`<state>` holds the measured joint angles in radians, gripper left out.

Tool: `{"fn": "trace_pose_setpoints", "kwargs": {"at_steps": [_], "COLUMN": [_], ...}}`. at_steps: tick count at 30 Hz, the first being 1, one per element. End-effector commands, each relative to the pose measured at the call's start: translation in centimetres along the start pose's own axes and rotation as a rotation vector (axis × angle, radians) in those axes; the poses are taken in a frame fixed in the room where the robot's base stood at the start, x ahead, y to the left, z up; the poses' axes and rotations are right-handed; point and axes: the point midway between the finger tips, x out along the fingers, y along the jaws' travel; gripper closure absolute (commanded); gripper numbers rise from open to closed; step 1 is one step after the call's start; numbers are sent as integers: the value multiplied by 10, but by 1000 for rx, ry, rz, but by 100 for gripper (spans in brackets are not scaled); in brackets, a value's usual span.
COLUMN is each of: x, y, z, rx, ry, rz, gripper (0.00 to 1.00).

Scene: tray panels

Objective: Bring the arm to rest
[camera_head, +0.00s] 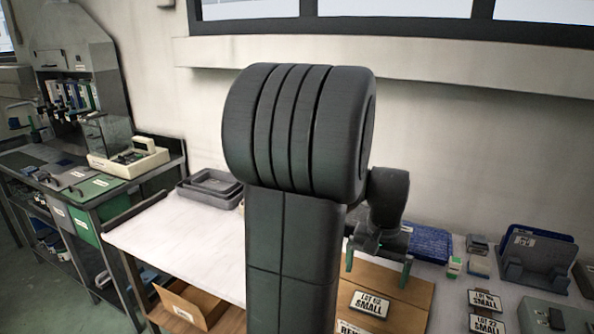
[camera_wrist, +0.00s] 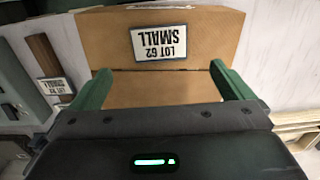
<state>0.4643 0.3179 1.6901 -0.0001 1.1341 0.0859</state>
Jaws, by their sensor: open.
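My gripper (camera_head: 378,266) hangs from my arm over the right part of the white table, with its two green fingers apart. In the wrist view my gripper (camera_wrist: 160,72) is open, and I see nothing held between the fingers. A brown cardboard surface (camera_wrist: 108,38) with a "LOT 62 SMALL" label (camera_wrist: 160,42) lies beyond and below the fingertips. In the head view the same cardboard (camera_head: 412,293) lies on the table under my gripper, with the label (camera_head: 370,304) near its front. My raised arm hides part of the table and wall.
A blue tray (camera_head: 430,243) lies beside my gripper. A grey holder with a blue panel (camera_head: 537,258) and "SMALL" labels (camera_head: 485,300) are at the right. Grey trays (camera_head: 212,187) are at the table's left rear. An open cardboard box (camera_head: 190,305) is below the front edge.

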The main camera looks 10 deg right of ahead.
Motion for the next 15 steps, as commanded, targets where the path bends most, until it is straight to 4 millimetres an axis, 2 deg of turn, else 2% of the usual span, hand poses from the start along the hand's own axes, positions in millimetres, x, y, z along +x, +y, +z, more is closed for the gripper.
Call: {"fn": "trace_pose_setpoints", "kwargs": {"at_steps": [6,12,15], "x": [44,73,82], "y": [0,0,0], "z": [1,0,0], "rx": [0,0,0], "ry": [-5,-2,-1], "rz": [0,0,0], "gripper": [0,0,0]}}
